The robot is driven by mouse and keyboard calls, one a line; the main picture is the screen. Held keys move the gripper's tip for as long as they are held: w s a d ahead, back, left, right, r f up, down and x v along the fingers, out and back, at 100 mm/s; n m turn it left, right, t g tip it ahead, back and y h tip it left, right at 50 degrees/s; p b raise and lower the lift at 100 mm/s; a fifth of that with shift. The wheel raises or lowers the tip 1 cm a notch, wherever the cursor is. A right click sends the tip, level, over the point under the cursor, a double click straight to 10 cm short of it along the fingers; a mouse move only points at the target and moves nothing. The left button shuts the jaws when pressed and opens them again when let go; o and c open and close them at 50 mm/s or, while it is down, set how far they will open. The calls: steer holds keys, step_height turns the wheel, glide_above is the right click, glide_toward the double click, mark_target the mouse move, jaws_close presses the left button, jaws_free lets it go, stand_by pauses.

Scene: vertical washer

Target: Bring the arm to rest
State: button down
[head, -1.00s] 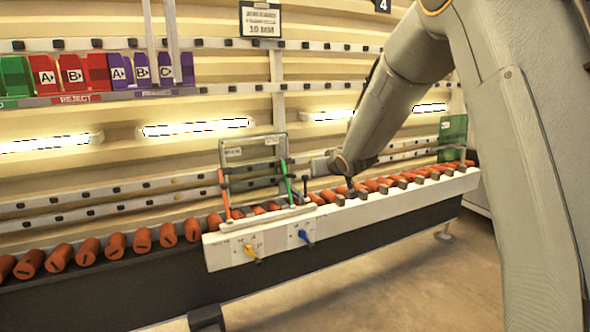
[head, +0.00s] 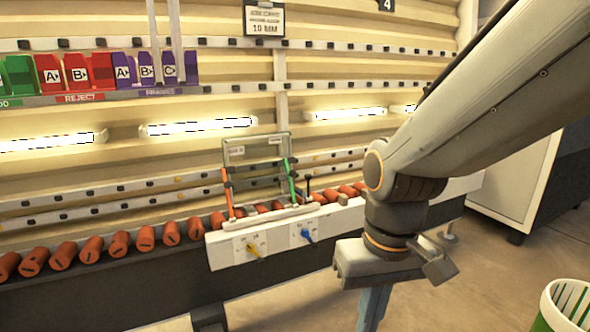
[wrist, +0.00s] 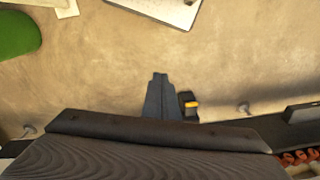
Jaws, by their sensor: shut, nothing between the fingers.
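My arm comes in from the upper right of the head view and bends down in front of the conveyor. My gripper (head: 373,312) hangs below the wrist with its fingers pointing down, and their tips reach the bottom edge of the head view. In the wrist view the fingers (wrist: 159,80) are together with nothing between them, over the tan floor. My gripper touches nothing that I can see.
A conveyor (head: 120,284) carrying several orange cylinders (head: 171,233) runs behind the arm, which hides its right part. A fixture with a clear guard frame (head: 256,139) stands on it. A green-and-white basket (head: 568,308) is at the lower right. Open floor (head: 480,275) lies between.

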steer(key=s+d+r+m+p, duration=0.1)
steer(key=d+r+p, duration=0.6)
steer(key=p, duration=0.7)
steer(key=shift+d+m+h, duration=0.3)
steer(key=shift+d+m, duration=0.15)
steer(key=shift+m, duration=0.15)
